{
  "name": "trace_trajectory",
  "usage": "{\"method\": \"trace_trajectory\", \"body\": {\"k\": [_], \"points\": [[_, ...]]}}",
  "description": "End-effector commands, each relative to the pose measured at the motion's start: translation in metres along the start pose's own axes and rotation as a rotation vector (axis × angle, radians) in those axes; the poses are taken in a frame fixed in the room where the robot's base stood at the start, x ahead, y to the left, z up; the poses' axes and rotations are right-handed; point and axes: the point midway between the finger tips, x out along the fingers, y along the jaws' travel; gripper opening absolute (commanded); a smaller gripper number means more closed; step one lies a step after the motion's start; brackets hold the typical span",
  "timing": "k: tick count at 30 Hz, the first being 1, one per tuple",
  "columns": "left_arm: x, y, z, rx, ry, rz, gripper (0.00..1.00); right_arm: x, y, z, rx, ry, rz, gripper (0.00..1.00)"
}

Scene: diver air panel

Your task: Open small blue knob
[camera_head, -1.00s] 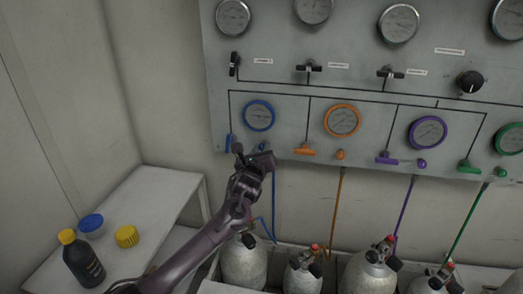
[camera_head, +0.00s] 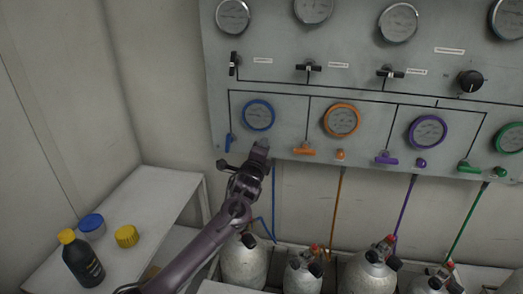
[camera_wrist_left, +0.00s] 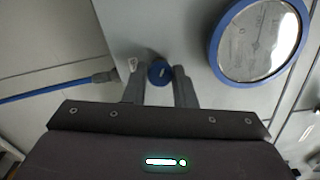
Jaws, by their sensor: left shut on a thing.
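The small blue knob (camera_wrist_left: 160,72) sits on the panel and shows in the left wrist view between my left gripper's two fingers. My left gripper (camera_wrist_left: 159,84) is shut on it, one finger at each side. In the head view my left gripper (camera_head: 262,148) is at the panel's lower edge, below the blue-rimmed gauge (camera_head: 258,115), and hides the knob. The gauge also shows at upper right in the left wrist view (camera_wrist_left: 258,42).
A blue lever handle (camera_head: 228,143) is left of my gripper. Orange (camera_head: 304,150), purple (camera_head: 386,159) and green handles are farther right. Several gas cylinders (camera_head: 243,262) stand below. A white side table (camera_head: 150,190) holds a dark bottle (camera_head: 83,262) and two small lidded items.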

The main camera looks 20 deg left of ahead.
Motion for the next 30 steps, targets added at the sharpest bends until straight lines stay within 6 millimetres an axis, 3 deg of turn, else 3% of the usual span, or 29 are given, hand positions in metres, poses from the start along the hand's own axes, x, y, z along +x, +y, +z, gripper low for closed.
{"method": "trace_trajectory", "body": {"k": [30], "points": [[-0.0004,0.0019,-0.0014,-0.967,0.0,0.004,0.01,0.0045,0.0006,0.0006,0.0,0.0,0.001,0.82]]}}
